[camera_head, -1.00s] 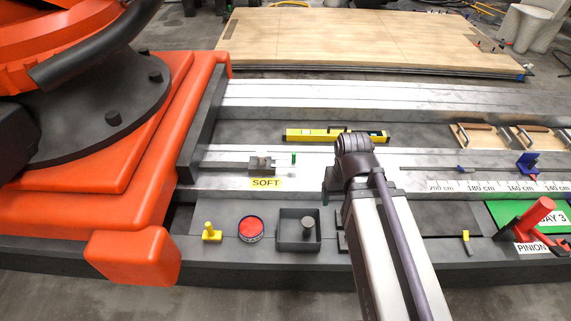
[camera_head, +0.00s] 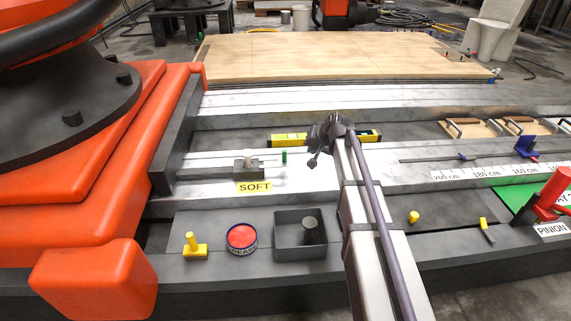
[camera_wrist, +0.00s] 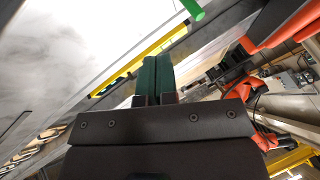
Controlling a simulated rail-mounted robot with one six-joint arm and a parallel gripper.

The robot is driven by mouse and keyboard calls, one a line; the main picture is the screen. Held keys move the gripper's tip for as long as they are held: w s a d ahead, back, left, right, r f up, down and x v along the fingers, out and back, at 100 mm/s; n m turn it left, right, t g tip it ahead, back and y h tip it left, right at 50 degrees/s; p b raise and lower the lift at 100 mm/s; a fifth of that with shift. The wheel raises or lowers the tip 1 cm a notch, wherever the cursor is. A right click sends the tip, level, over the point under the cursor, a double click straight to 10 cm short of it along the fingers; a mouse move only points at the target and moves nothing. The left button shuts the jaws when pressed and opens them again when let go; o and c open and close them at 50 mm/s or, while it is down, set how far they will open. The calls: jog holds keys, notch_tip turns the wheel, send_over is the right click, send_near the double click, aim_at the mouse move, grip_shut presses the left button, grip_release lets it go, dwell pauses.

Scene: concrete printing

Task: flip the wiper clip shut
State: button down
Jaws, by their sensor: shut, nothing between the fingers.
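A small grey clamp-like fitting (camera_head: 247,167) sits on the pale metal rail behind the yellow SOFT label (camera_head: 255,187). A short green peg (camera_head: 284,157) stands at its right end; I cannot tell for certain that this is the wiper clip. A green rod end, probably the same peg, shows at the top of the wrist view (camera_wrist: 193,9), beyond and to the right of my fingertips and apart from them. My gripper (camera_wrist: 155,64) has its dark green fingers together, with nothing between them. In the head view my arm's wrist hides the fingers.
A yellow spirit level (camera_head: 290,139) lies behind the wrist. On the front ledge stand a yellow knob (camera_head: 194,245), a red-topped tin (camera_head: 241,237) and a grey open box (camera_head: 299,252). A red lever (camera_head: 553,190) stands at the right. The rail between SOFT and my arm looks clear.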

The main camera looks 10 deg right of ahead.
jog(key=shift+s+d, duration=0.1)
jog(key=shift+d, duration=0.05)
jog(key=b+x, duration=0.8)
jog(key=x, duration=0.1)
jog(key=shift+f, duration=0.5)
jog(key=w+a, duration=0.2)
jog(key=a, duration=0.1)
jog(key=shift+r, duration=0.1)
jog(key=shift+w+a, duration=0.15)
jog(key=shift+a, duration=0.3)
